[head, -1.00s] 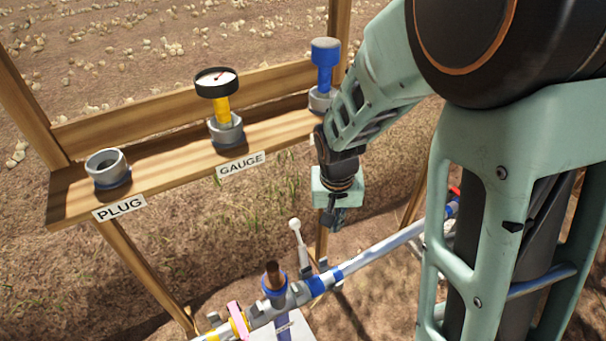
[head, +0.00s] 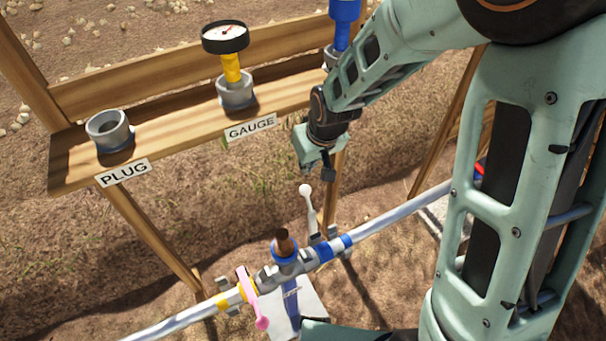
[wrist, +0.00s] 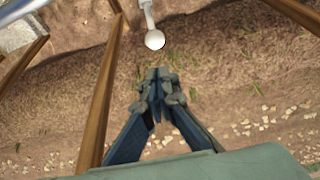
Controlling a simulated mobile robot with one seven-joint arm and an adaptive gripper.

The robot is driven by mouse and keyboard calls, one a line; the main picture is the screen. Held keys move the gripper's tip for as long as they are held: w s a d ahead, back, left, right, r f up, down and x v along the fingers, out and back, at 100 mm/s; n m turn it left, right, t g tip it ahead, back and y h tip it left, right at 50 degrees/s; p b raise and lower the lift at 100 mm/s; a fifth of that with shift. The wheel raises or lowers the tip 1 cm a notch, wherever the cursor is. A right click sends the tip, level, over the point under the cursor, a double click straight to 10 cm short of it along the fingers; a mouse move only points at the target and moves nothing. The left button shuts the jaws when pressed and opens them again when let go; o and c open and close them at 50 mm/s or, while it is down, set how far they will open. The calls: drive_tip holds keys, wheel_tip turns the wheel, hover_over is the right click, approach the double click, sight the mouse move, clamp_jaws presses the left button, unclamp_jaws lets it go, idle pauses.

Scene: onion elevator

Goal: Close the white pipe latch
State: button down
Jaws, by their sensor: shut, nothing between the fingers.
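The white latch (head: 308,204) is a thin lever with a round knob on top. It stands up, slightly tilted, beside the grey pipe (head: 395,211) in the head view. Its white knob (wrist: 155,40) shows at the top of the wrist view, just ahead of my fingertips and apart from them. My gripper (head: 328,174) hangs just above and to the right of the knob in the head view. In the wrist view my gripper (wrist: 158,76) is shut with its fingertips together and holds nothing. The latch's lower end is partly hidden behind the pipe fittings.
A pink lever (head: 251,294) and a brown-topped riser (head: 285,246) sit on the pipe. Behind is a wooden shelf (head: 165,130) with a plug fitting (head: 110,131), a gauge (head: 226,38) and a blue-topped fitting (head: 343,20). Wooden posts (wrist: 103,95) stand close to my gripper.

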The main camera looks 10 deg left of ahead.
drive_tip(key=b+x, duration=0.1)
drive_tip(key=x, duration=0.8)
drive_tip(key=shift+f+b, duration=0.35)
drive_tip(key=shift+f, duration=0.05)
